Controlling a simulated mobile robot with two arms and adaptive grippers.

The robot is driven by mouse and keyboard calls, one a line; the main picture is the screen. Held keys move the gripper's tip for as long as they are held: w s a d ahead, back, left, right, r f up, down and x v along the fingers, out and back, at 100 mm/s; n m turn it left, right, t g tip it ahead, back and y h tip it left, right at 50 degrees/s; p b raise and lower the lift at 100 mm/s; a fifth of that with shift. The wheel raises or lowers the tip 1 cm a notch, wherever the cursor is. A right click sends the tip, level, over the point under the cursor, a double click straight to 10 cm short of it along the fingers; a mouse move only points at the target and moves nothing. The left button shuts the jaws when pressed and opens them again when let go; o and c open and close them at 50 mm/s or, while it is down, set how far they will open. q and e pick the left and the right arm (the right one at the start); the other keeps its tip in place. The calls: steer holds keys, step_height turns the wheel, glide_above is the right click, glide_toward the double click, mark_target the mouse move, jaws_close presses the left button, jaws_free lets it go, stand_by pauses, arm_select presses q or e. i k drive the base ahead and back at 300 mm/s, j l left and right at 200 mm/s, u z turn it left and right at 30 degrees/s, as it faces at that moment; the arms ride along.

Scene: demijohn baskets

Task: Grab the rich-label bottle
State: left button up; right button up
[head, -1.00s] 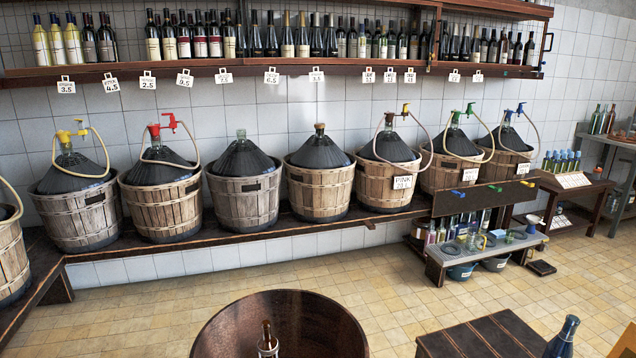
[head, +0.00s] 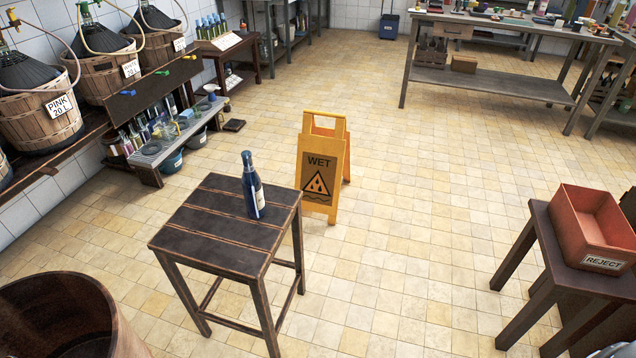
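A dark blue bottle (head: 253,187) stands upright near the right side of the dark wooden stool (head: 205,245). A pale label shows on its right side, too small and turned away to read. I cannot tell whether it is the rich-label bottle. Neither of my grippers shows in the head view.
A yellow WET floor sign (head: 322,172) stands just behind the stool. A red REJECT box (head: 592,225) sits on a small table (head: 545,235) at the right. A large brown tub (head: 70,310) is at the lower left. Open tiled floor lies between stool and table.

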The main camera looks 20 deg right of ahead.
mark_target(252, 182)
steer(key=z, duration=0.2)
steer(key=i+l+u, duration=0.25)
steer(key=i, duration=0.15)
steer(key=i+l+u, duration=0.3)
steer(key=i, duration=0.1)
